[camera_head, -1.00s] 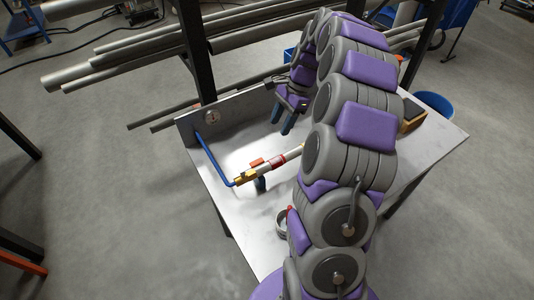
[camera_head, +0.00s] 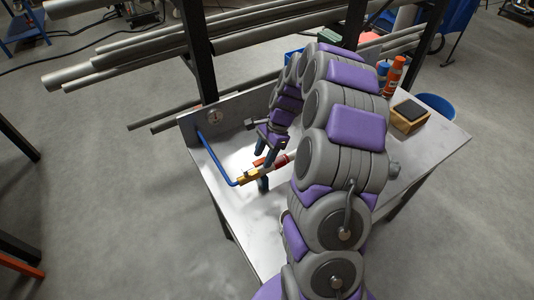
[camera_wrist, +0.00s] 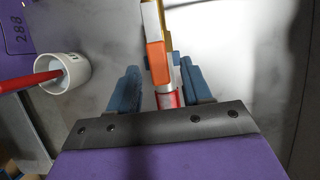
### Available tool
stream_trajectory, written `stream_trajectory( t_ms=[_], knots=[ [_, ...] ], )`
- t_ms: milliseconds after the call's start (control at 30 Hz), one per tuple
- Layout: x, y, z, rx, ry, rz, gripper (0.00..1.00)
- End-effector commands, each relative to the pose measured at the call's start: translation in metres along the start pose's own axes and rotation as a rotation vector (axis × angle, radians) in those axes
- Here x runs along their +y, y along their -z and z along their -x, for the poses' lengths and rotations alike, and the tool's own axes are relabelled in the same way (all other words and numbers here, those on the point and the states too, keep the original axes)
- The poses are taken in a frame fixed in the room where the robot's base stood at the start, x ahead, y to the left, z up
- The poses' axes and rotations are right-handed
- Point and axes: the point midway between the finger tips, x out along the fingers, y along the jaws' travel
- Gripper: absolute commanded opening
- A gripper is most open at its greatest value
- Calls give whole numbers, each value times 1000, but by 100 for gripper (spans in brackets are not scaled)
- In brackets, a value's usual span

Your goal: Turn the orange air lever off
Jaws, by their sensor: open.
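The orange air lever (camera_wrist: 156,58) lies along the pipe in the wrist view, between my two blue fingers. It also shows as a small orange piece in the head view (camera_head: 258,162), on the brass valve (camera_head: 248,176). My gripper (camera_wrist: 160,67) is open, with one finger on each side of the lever and pipe. I cannot tell whether either finger touches them. In the head view my gripper (camera_head: 263,153) is just above the valve, partly hidden by my arm. A red band (camera_wrist: 168,99) on the pipe shows between the fingers.
A white cup (camera_wrist: 68,74) with a red stick stands left in the wrist view. A blue hose (camera_head: 214,158) runs from the back panel to the valve. The front-left tabletop is clear.

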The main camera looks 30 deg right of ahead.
Motion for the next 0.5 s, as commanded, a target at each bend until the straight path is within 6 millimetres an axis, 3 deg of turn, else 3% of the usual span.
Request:
stream_trajectory(
  t_ms=[100,500],
  knots=[
    [0,1,0,-2,-1,1,48],
    [0,16,3,-16,1,-2,10]
  ],
)
